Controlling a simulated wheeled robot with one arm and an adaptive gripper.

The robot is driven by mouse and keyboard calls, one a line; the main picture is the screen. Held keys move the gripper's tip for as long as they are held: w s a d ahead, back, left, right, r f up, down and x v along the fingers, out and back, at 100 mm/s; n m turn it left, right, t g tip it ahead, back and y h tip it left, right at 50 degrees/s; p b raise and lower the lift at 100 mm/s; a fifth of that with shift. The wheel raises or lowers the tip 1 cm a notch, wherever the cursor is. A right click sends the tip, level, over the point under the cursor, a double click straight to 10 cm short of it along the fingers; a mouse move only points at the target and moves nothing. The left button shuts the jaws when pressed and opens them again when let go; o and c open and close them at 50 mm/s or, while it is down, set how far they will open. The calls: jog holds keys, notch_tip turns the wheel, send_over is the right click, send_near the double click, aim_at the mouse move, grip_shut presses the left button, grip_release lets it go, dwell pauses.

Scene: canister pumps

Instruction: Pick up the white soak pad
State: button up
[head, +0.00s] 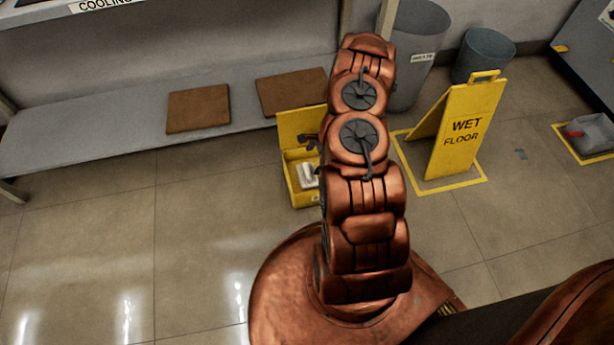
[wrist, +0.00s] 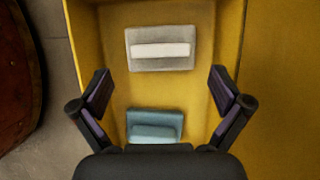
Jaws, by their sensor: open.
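The white soak pad (wrist: 160,48) lies in a yellow bin (wrist: 118,22). It looks pale grey with a raised white bar across it. A teal pad (wrist: 154,125) lies in the same bin, nearer my gripper's palm. My gripper (wrist: 162,92) is open and empty over the bin, with its fingers spread to either side. The white pad is ahead of the fingertips in the wrist view, not between them. In the head view, my arm hides part of the yellow bin (head: 299,189), and a white pad (head: 307,176) shows inside it.
A yellow wet floor sign (head: 466,130) stands to the right of the bin. Grey bins (head: 415,58) stand behind it. A low grey shelf (head: 95,138) with brown boards (head: 198,108) runs along the back left. The tiled floor at the left is clear.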

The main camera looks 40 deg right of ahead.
aim_at(307, 170)
jog(key=shift+b+x, duration=1.5)
jog(key=shift+x, duration=2)
jog(key=shift+d, duration=0.1)
jog(key=shift+c, duration=0.2)
jog(key=c, duration=1)
jog(key=shift+o, duration=0.2)
jog(key=shift+r+p, duration=1.85)
jog(key=shift+r, duration=3.2)
